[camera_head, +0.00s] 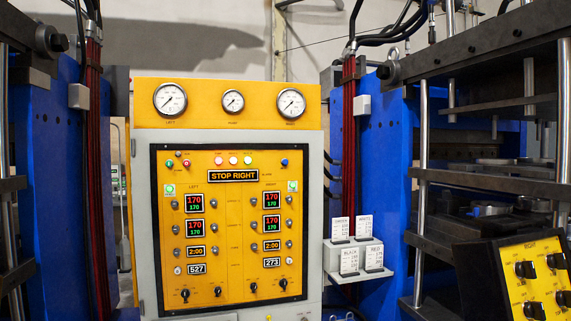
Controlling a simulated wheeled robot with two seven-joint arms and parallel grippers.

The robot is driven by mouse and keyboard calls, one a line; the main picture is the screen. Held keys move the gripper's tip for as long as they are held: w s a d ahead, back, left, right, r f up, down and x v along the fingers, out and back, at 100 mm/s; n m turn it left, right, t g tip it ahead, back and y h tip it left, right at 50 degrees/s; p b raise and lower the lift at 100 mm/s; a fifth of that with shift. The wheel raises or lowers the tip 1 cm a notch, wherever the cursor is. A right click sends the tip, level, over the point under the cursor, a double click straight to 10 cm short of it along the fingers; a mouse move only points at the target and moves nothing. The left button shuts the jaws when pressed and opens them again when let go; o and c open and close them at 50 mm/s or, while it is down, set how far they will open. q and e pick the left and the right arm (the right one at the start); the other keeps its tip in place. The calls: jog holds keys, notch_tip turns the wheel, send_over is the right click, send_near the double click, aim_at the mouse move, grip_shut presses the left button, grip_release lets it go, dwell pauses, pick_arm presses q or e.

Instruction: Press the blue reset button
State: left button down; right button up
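A small blue button (284,162) sits at the upper right of the yellow control panel (235,215), beside the "STOP RIGHT" display (233,175). It is too small to read any label by it. Nothing covers it. Neither of my grippers shows in the head view.
The panel also carries red (187,163) and green lights or buttons, digital readouts, and several black knobs along the bottom. Gauges stand above it. Blue press frames flank the cabinet. A white card holder (359,258) and a yellow knob box (535,280) stand at right.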

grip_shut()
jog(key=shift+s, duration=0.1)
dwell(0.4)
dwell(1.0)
